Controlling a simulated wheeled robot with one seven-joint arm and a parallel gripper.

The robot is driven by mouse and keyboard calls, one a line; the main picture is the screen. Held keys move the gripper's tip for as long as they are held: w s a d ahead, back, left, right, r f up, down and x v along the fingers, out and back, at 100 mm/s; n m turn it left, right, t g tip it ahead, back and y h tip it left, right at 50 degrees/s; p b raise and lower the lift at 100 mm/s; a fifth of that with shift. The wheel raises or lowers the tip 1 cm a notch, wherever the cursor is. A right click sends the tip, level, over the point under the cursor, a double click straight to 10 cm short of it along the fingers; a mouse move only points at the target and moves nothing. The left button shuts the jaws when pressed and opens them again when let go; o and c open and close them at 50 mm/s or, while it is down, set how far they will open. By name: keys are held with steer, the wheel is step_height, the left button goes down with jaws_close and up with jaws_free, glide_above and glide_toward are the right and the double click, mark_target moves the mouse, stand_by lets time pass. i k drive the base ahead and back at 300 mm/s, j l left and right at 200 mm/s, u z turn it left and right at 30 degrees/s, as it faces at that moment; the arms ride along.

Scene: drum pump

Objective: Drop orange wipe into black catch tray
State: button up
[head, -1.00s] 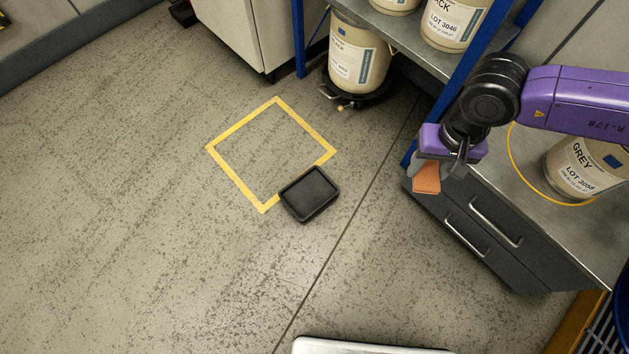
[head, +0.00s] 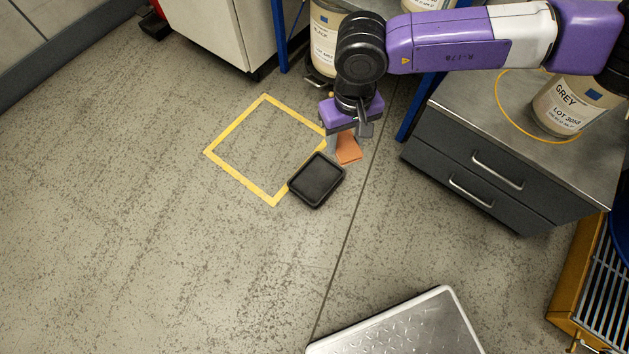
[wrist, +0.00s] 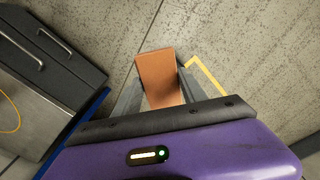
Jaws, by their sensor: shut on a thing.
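The orange wipe (head: 348,149) hangs from my gripper (head: 345,134), which is shut on it. In the wrist view the wipe (wrist: 159,76) sits between the two grey fingers (wrist: 157,98). The black catch tray (head: 316,180) lies on the floor at the right corner of the yellow taped square and looks empty. In the head view my gripper and the wipe appear just above and to the right of the tray's far edge. Their height over the floor is hard to tell. The tray does not show in the wrist view.
A yellow taped square (head: 268,150) marks the floor. A metal-topped platform (head: 405,328) is at the bottom. Open floor lies to the left.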

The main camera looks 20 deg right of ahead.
mark_target(320, 178)
steer(key=i+u, duration=0.45)
steer(key=i+l+u, duration=0.45)
steer(key=i, duration=0.15)
steer(key=i+j, duration=0.05)
steer(key=j, duration=0.05)
